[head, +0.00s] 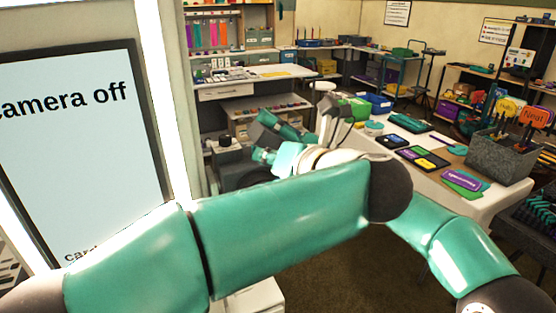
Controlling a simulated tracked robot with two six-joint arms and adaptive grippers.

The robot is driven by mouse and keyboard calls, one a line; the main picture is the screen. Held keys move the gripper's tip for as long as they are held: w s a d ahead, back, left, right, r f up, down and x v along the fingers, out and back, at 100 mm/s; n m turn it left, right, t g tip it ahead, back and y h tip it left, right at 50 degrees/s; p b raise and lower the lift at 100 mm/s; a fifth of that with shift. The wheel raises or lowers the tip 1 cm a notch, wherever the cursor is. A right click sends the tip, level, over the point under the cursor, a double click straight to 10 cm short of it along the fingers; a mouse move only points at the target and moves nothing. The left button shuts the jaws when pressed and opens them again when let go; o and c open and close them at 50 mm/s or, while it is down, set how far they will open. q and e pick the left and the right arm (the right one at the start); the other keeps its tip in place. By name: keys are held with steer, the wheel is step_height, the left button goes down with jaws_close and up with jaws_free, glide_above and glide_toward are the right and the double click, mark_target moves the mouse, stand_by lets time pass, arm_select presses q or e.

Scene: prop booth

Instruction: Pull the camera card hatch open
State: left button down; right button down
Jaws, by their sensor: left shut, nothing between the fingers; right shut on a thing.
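The camera card hatch cannot be made out in the head view. A dark, camera-like device (238,168) stands left of centre beside the booth's edge, partly behind my arms. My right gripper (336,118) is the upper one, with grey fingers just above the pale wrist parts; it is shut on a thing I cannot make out. My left gripper is lower, shut and empty, and mostly hidden among the teal arm parts near the device. Whether either touches the device cannot be told.
A screen (75,150) reading "Camera off" fills the left. A white table (480,205) with cards and a grey bin (487,160) of signs stands at right. Shelves and a white counter (255,80) are behind. My large teal arm blocks the lower middle.

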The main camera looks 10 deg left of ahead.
arm_select(q)
steer(key=shift+x, duration=1.35)
arm_select(e)
steer(key=shift+w+f, duration=0.1)
steer(key=shift+f, duration=0.3)
arm_select(q)
steer(key=shift+r, duration=0.1)
